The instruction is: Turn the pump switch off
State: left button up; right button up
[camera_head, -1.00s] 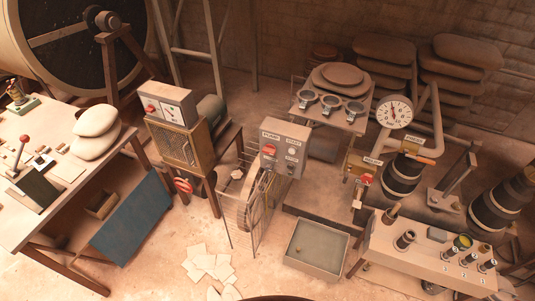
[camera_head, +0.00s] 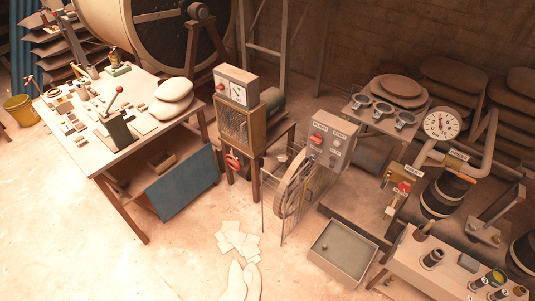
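The grey control box (camera_head: 343,124) with the pump switch stands right of centre, above a wire guard cage. The pump switch appears as a red knob (camera_head: 318,139) on the left of its front face, below a small label. Other small controls sit to its right under a second label. The knob's exact setting is too small to tell. Neither of my grippers shows in the head view.
A second grey box (camera_head: 235,87) with a red control tops a brown cabinet further left. A worktable (camera_head: 135,145) fills the left. A tray (camera_head: 342,252) stands on the floor below the cage. Papers (camera_head: 237,240) lie on open floor.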

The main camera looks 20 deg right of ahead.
aim_at(318, 139)
jog(key=u, duration=0.5)
jog(key=k, duration=0.75)
jog(key=u, duration=0.85)
jog(key=i, duration=1.25)
jog(key=z, duration=0.95)
jog(key=i, duration=0.9)
jog(key=z, duration=1.3)
jog(key=i, duration=0.2)
jog(key=z, duration=0.05)
